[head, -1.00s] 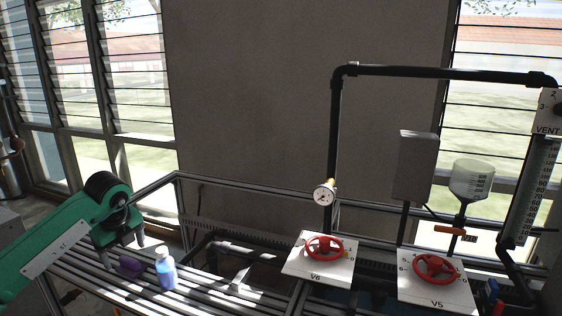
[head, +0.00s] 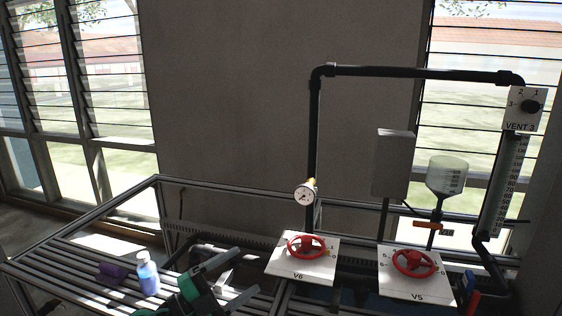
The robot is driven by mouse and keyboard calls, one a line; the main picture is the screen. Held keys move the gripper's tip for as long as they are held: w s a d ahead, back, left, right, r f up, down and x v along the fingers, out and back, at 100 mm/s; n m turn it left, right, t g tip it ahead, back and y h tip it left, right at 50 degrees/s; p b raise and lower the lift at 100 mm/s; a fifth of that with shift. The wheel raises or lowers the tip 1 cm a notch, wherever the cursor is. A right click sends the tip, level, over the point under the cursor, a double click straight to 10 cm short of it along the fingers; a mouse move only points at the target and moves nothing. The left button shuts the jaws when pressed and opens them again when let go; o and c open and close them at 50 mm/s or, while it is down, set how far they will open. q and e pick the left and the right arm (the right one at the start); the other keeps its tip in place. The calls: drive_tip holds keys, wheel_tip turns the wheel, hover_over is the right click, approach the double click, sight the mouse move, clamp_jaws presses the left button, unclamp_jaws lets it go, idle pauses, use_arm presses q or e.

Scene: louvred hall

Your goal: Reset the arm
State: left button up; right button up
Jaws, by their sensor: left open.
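My left gripper (head: 247,271) is low in the head view, left of the V6 panel. Its two grey fingers are spread apart with nothing between them. Part of the green arm (head: 196,293) shows behind them, and the rest is cut off by the bottom edge. A bottle with blue contents and a white cap (head: 149,279) stands upright on the slatted rack (head: 60,268), left of the gripper and apart from it. A purple cylindrical object (head: 113,271) lies beside the bottle. My right gripper is not in view.
Panels V6 (head: 287,266) and V5 (head: 389,283) carry red handwheels. A black pipe (head: 420,74) with a gauge (head: 305,194) rises behind them. A funnel (head: 447,178), a grey box (head: 394,163) and the VENT 3 dial panel (head: 524,117) stand right. The rack's left part is mostly clear.

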use_arm(q)
drive_tip(key=s+a+f+n+t+y, duration=0.3)
drive_tip(key=a+f+n+y, duration=0.4)
drive_tip(key=n+y, duration=0.3)
drive_tip(key=s+a+f+n+t+y, duration=0.25)
drive_tip(key=a+f+n+y, duration=0.55)
drive_tip(key=n, duration=0.4)
drive_tip(key=s+d+f+n+g, duration=0.1)
drive_tip(key=s+f+g, duration=0.6)
drive_tip(key=s, duration=0.5)
drive_tip(key=s+f+g, duration=0.6)
drive_tip(key=s+f, duration=0.1)
drive_tip(key=s, duration=0.6)
wheel_tip(320, 180, down, 33)
drive_tip(key=g+b, duration=0.2)
drive_tip(key=s+a+f+b, duration=0.1)
drive_tip(key=s+a+f, duration=0.2)
drive_tip(key=s+f, duration=1.5)
wheel_tip(320, 180, down, 3)
drive_tip(key=shift+s+a+r+g, duration=0.15)
drive_tip(key=shift+s+g, duration=0.2)
drive_tip(key=shift+s, duration=0.05)
